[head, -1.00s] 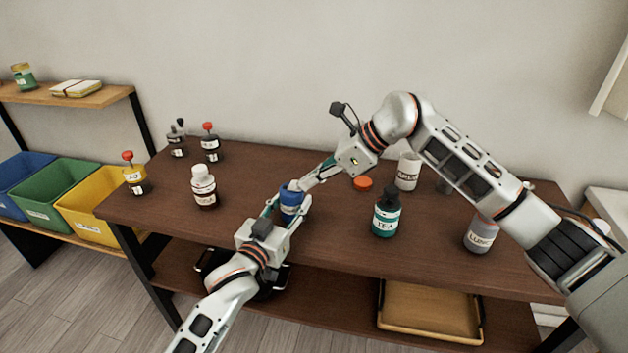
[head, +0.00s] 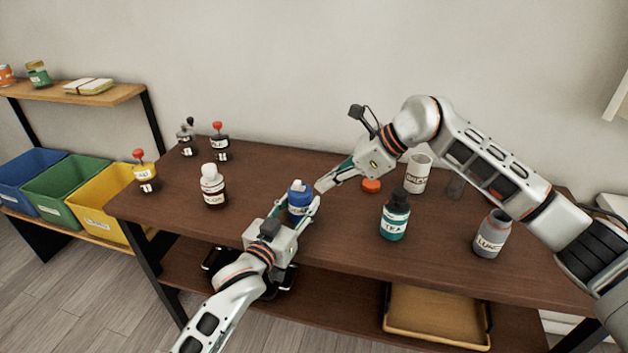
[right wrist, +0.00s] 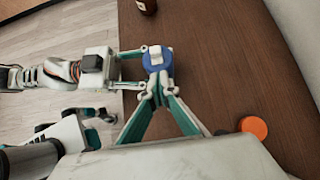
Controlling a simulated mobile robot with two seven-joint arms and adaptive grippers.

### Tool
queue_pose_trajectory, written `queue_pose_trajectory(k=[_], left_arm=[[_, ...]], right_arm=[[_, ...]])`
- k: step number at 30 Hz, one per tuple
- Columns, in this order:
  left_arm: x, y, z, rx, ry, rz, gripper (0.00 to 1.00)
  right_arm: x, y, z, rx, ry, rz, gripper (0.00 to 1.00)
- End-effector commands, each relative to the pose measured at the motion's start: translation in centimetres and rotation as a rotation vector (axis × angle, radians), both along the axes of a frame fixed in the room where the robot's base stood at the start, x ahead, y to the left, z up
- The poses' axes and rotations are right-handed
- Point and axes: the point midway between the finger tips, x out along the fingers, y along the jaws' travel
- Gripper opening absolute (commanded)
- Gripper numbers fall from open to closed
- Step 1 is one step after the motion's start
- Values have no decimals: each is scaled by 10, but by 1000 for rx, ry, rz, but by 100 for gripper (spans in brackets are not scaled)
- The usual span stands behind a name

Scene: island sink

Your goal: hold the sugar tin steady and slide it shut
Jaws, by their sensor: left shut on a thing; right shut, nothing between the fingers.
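The sugar tin (head: 299,191) appears to be the blue container near the middle of the table; I cannot read a label on it. It stands upright, with a small pale piece on its blue top (right wrist: 155,52). My left gripper (head: 298,209) is shut on it from the front left, one finger on each side. In the right wrist view my left gripper (right wrist: 137,66) reaches it from the left. My right gripper (head: 320,187) is shut and empty, its tips close to the tin's right side. I cannot tell whether the tips touch it. Part of the tin's body is hidden by the left fingers.
A teal tea bottle (head: 394,220), a white mug (head: 416,175), an orange disc (head: 371,186) and a grey bottle (head: 491,238) stand to the right. A dark bottle with a white cap (head: 213,190) stands left. The table between it and the tin is clear.

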Motion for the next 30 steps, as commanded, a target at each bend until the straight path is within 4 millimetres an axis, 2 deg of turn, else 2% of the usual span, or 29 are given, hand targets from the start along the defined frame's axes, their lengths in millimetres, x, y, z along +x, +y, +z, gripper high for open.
queue_pose_trajectory(k=[1, 9, 16, 17, 19, 20, 23, 26, 30], left_arm=[[0, 0, -1, 0, 1, 0, 14], [0, 0, -1, 0, 1, 0, 14], [0, 0, -1, 0, 1, 0, 14], [0, 0, -1, 0, 1, 0, 14], [0, 0, -1, 0, 1, 0, 14], [0, 0, 0, 0, 1, 0, 14], [0, 0, 0, 0, 1, 0, 14], [0, 0, 0, 0, 1, 0, 14], [0, 0, 0, 0, 1, 0, 14]], right_arm=[[-3, -12, 2, -3, -1, -2, 0], [-15, -50, 45, -2, -3, -2, 0], [-22, -68, 66, -1, -2, 1, 0], [-23, -70, 67, -1, -2, 1, 5], [-24, -70, 70, -5, -4, 7, 23], [-24, -68, 70, -9, -8, 16, 28], [-26, -52, 72, -44, -39, 81, 28], [-30, -23, 73, -121, -105, 209, 28], [-37, 24, 75, -290, -237, 462, 28]])
